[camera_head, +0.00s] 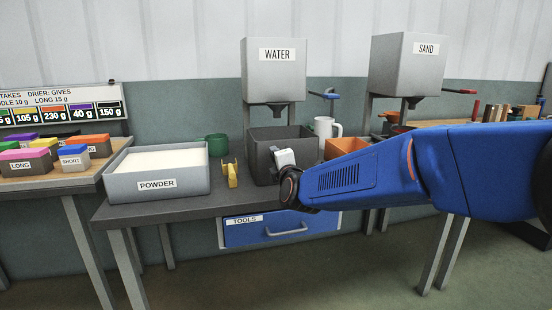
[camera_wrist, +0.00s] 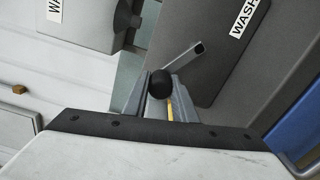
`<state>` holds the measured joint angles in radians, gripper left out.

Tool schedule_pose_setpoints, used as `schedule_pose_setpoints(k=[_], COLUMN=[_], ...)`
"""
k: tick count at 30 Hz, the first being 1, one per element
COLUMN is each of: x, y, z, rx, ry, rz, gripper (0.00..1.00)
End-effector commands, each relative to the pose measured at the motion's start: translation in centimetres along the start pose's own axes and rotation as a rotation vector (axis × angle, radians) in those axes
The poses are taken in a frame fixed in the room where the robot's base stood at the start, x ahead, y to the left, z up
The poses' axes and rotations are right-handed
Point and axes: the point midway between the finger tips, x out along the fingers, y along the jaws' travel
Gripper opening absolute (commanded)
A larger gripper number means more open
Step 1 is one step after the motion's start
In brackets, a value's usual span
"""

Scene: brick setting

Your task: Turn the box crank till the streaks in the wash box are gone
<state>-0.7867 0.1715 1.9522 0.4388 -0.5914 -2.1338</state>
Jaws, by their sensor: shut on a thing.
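The dark grey wash box (camera_head: 262,146) stands on the table under the water tank. In the wrist view its side (camera_wrist: 215,62) carries a label partly reading WASH. A grey crank arm (camera_wrist: 185,58) stands out beside the box and ends in a round black knob (camera_wrist: 160,85). My gripper (camera_wrist: 161,92) is shut on this knob, one finger on each side. In the head view the white body of my gripper (camera_head: 284,157) is against the box's right front and hides the crank. I cannot make out any streaks in the box.
The water tank (camera_head: 273,75) hangs above the box, and the sand tank (camera_head: 409,68) is to the right. A powder tray (camera_head: 157,184), a yellow tool (camera_head: 232,175), a green cup (camera_head: 217,145), a white mug (camera_head: 325,128) and an orange container (camera_head: 345,146) are nearby. A blue tools drawer (camera_head: 270,231) is below.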

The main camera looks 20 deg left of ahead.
Motion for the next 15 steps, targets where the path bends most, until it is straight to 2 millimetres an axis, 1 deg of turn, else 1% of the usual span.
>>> schedule_pose_setpoints(k=[2, 3, 4, 5, 15], x=[-0.01, -0.01, -0.01, -0.01, -0.2], y=[-0.07, -0.06, -0.06, -0.06, 0.0], z=[0.01, 0.02, 0.02, 0.02, 0.02], rx=[0.001, 0.001, 0.001, 0.001, 0.001], ry=[0.0, 0.0, 0.0, 0.0, 0.0], rz=[-0.001, -0.001, -0.001, -0.001, 0.0], gripper=[0.0, 0.32, 0.39, 0.43, 0.43])
